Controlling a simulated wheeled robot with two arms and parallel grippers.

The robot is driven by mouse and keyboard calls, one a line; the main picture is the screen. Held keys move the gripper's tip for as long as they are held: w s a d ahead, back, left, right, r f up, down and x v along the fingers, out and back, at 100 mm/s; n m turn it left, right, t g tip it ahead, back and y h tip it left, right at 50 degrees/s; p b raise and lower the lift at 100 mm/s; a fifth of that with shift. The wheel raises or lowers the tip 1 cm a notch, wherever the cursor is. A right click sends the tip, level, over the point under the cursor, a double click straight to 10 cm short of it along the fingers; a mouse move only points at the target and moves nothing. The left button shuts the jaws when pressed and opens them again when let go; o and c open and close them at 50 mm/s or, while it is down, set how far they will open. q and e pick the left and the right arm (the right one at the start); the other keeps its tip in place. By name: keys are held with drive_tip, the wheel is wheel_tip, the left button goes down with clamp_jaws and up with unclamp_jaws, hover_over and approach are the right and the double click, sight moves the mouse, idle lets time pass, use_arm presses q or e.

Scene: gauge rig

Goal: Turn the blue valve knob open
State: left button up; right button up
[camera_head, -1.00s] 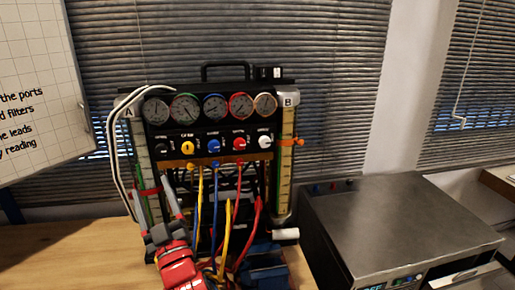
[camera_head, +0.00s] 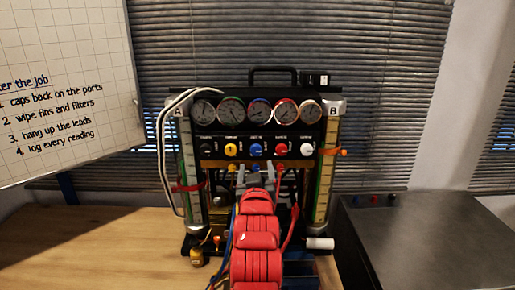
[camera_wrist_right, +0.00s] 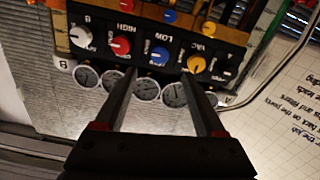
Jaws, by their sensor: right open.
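The blue valve knob (camera_head: 256,150) sits in the middle of a row of knobs on the gauge rig's black panel, below the gauges. In the right wrist view the blue knob (camera_wrist_right: 159,57) is marked LOW. My right gripper (camera_head: 257,171) is just below the knob row in the head view. Its two fingers are open and empty. In the wrist view the fingers (camera_wrist_right: 158,73) point toward the blue knob, one on each side of it in the picture. I cannot tell the remaining distance to the knob. My left gripper is not in view.
The yellow knob (camera_head: 230,150) and red knob (camera_head: 281,150) flank the blue one closely, with a white knob (camera_head: 306,149) farther right. Hoses hang below the panel. A grey metal box (camera_head: 425,240) stands at right. The wooden table (camera_head: 90,245) is clear at left.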

sight(256, 151)
drive_tip(key=w+p, duration=0.2)
drive_tip(key=w, duration=0.7)
drive_tip(key=shift+w+r, duration=0.1)
drive_tip(key=shift+w, duration=0.1)
drive_tip(key=shift+w+p, duration=0.3)
drive_tip(key=shift+w, duration=0.05)
clamp_jaws()
